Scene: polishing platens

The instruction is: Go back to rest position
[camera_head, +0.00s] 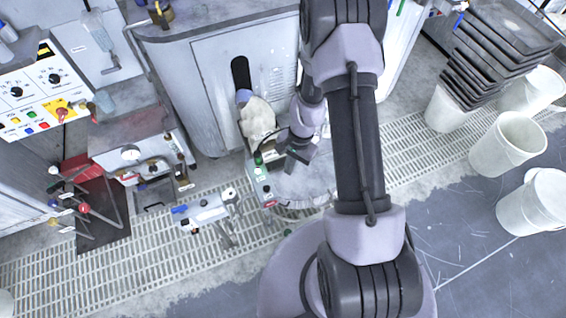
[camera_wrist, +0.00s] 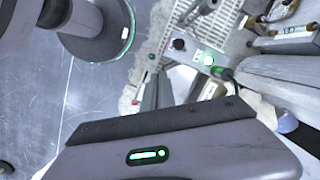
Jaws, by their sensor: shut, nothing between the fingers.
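My gripper (camera_head: 298,158) hangs near the centre of the head view, at the far end of my arm. It is shut with nothing in it. It is over a round grey platform (camera_head: 300,188) in front of the grey cabinet. In the wrist view, the housing with a green light fills the bottom, and the dark gripper (camera_wrist: 152,92) points away beyond it. A small control box with a green button (camera_head: 258,158) is just left of the gripper; the box also shows in the wrist view (camera_wrist: 208,60). I cannot tell the exact gap between them.
A pale cloth-like bundle (camera_head: 257,118) lies by the slot in the grey cabinet (camera_head: 205,75). A control panel (camera_head: 35,88) and pipe fittings are at left. White buckets (camera_head: 507,143) and stacked dark trays (camera_head: 495,60) are at right. The dark floor (camera_head: 480,265) at lower right is clear.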

